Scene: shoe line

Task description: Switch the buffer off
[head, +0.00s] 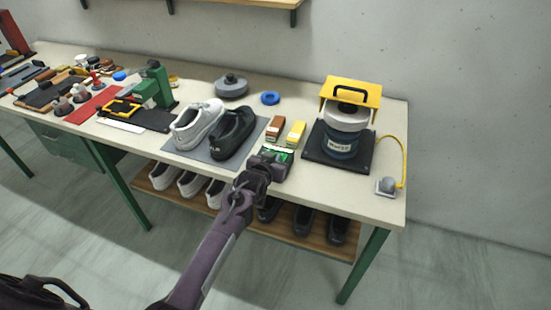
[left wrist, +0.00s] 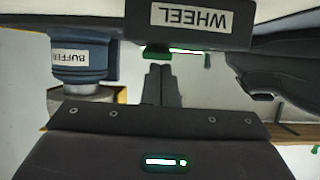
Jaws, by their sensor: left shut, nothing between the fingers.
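The buffer (head: 341,138) stands on a dark base at the right end of the bench, with a blue body, grey top and yellow hood. Its label shows upside down in the left wrist view (left wrist: 68,57). A dark switch box (head: 284,171) with a lit green part stands at the bench's front edge, left of the buffer. In the left wrist view a dark box labelled WHEEL (left wrist: 180,15) has a green part (left wrist: 156,52) beside the fingertips. My left gripper (left wrist: 161,68) is shut and empty, close to that green part; I cannot tell whether they touch. My right gripper is out of view.
A white shoe (head: 196,122) and a black shoe (head: 232,134) stand on a grey mat left of the box. An orange-brown block (head: 274,128) and a yellow block (head: 296,133) lie behind it. A yellow cord runs to a grey fitting (head: 386,186) near the right edge.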

